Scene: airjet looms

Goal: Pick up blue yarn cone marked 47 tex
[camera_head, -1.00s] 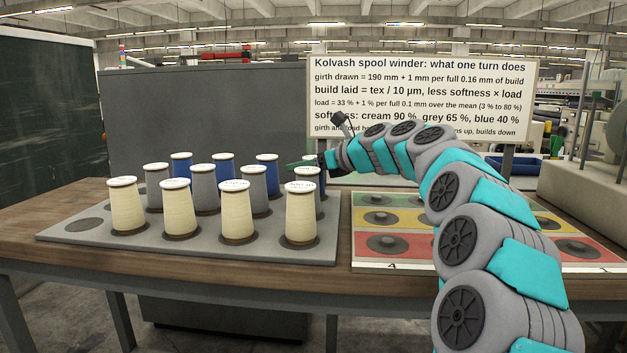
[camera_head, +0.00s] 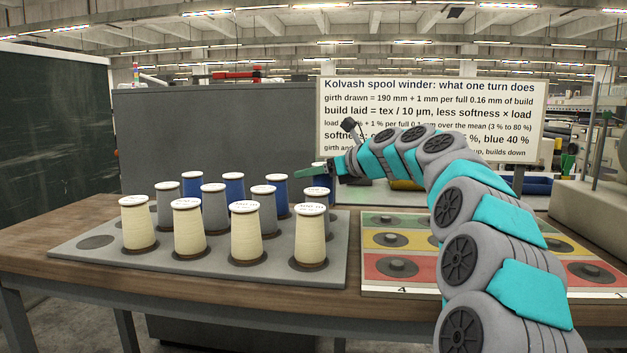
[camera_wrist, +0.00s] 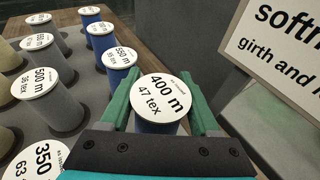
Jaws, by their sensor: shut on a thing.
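The blue yarn cone (camera_wrist: 155,128) has a white top reading "400 m, 47 tex" in the wrist view. My gripper (camera_wrist: 160,100) is shut on it, one green finger on each side of the cone.
Several cream cones (camera_head: 246,232) stand along the board's front, with grey cones (camera_head: 214,212) and other blue cones (camera_head: 234,188) behind. A coloured pad tray (camera_head: 397,268) lies to the right. A sign (camera_head: 430,120) and dark panel (camera_head: 210,130) stand behind.

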